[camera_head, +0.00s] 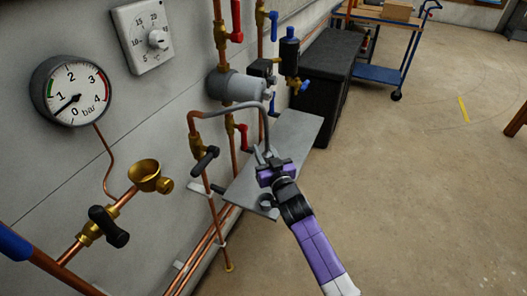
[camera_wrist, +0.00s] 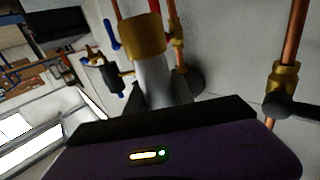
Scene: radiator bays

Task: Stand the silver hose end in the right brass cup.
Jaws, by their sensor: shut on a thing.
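My gripper (camera_head: 266,158) is at the end of the purple arm, over the grey shelf. It is shut on the end of the grey hose (camera_head: 228,108). In the wrist view, a silver hose end (camera_wrist: 153,82) with a brass collar (camera_wrist: 143,36) stands between the fingers (camera_wrist: 158,92). In the head view the hose loops from a brass valve on the wall and drops to my gripper. A brass cup (camera_head: 144,173) on a copper pipe is at left, well apart from my gripper. I cannot make out a second cup clearly.
The grey shelf (camera_head: 292,142) is below my gripper, with a small grey round piece (camera_head: 268,201) near its front. Copper pipes and red-handled valves (camera_head: 236,22) line the wall. A black-handled valve (camera_head: 108,226) is below the cup. Open floor (camera_head: 420,190) is at right.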

